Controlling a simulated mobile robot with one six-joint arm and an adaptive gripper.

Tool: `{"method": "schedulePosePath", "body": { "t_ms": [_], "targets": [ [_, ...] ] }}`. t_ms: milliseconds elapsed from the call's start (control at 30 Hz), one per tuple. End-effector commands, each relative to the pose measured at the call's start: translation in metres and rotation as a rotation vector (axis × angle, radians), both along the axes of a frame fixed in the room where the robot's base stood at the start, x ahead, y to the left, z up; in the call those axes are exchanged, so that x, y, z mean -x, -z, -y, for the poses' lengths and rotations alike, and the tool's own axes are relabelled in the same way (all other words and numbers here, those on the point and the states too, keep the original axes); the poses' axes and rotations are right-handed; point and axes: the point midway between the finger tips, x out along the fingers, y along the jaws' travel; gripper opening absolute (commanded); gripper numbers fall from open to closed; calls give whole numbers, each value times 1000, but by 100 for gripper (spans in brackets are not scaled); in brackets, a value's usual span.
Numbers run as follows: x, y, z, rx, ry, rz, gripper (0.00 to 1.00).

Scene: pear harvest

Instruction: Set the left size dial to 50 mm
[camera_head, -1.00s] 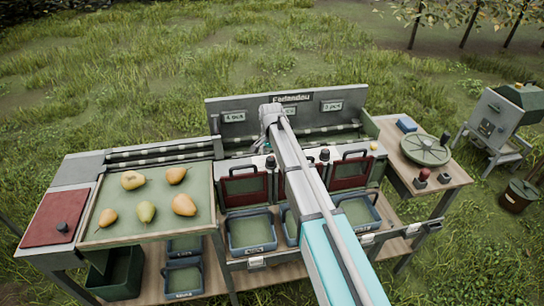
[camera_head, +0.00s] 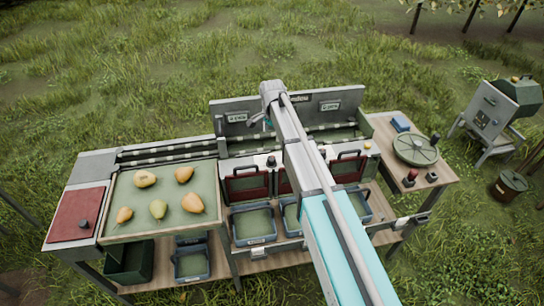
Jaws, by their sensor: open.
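A small dark knob (camera_head: 271,161), which looks like the left size dial, stands on the pale panel of the sorting bench, just left of my arm. Its pointer and scale are too small to read. My gripper (camera_head: 256,122) is open, above and slightly left of the left knob, in front of the grey back board. It appears apart from the knob. My arm crosses the middle of the bench and hides part of the panel.
A green tray (camera_head: 128,226) with several pears is at the left, beside a red lid (camera_head: 76,214). Red gates (camera_head: 246,186) and blue bins (camera_head: 253,240) line the bench front. A round green lid (camera_head: 416,150) is on the right table. The back board (camera_head: 222,122) rises behind.

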Motion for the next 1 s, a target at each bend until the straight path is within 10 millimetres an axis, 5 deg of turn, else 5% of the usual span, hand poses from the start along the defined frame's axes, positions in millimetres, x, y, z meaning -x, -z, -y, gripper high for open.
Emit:
{"method": "schedulePosePath", "body": {
  "t_ms": [467, 1000],
  "targets": [
    [0, 5, 0, 0, -1, 0, 87],
    [0, 41, 0, 0, -2, 0, 87]
  ]
}}
